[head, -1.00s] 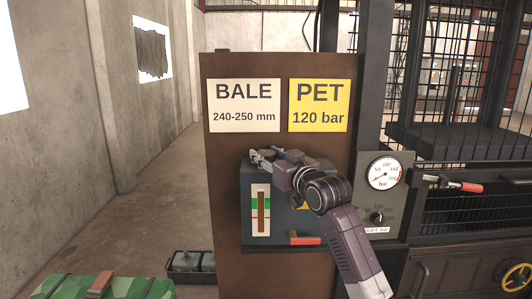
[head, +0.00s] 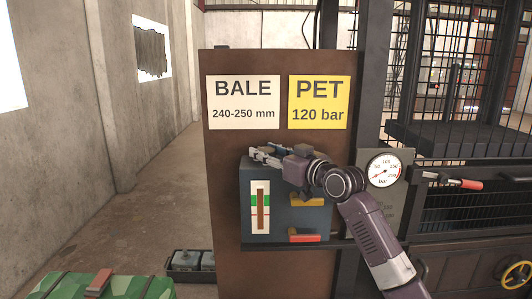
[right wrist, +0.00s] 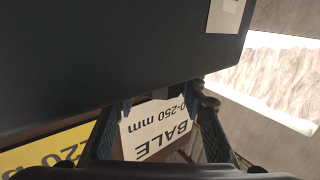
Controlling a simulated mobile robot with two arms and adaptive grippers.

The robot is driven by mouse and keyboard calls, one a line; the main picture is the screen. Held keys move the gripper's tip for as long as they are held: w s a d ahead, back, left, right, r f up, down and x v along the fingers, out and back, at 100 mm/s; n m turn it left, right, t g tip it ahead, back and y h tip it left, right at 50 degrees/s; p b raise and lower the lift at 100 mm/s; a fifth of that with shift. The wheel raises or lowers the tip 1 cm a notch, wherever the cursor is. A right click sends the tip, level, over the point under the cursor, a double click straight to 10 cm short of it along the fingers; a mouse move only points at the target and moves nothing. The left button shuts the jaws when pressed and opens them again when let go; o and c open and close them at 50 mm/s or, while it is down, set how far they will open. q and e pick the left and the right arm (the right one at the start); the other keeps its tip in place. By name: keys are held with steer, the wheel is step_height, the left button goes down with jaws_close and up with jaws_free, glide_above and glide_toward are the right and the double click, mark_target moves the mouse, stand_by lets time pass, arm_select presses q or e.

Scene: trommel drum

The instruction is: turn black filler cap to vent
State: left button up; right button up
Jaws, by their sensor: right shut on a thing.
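A dark blue-grey tank (head: 284,222) stands on a shelf against the brown panel, with a level gauge (head: 261,208) on its front. My right gripper (head: 257,154) lies across the tank's top, its fingers pointing left. It is shut on the black filler cap, which is mostly hidden by the fingers, so its turn position cannot be read. In the right wrist view the fingers (right wrist: 163,100) straddle the area beside the dark tank wall (right wrist: 110,55), upside down; the cap is not distinct there. My left gripper is not in view.
A pressure gauge (head: 384,171) is at right. BALE (head: 243,102) and PET (head: 319,102) signs hang above. Open floor lies at left.

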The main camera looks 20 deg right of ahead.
steer(key=o, duration=1.2)
steer(key=v, duration=1.2)
steer(key=shift+f, duration=0.1)
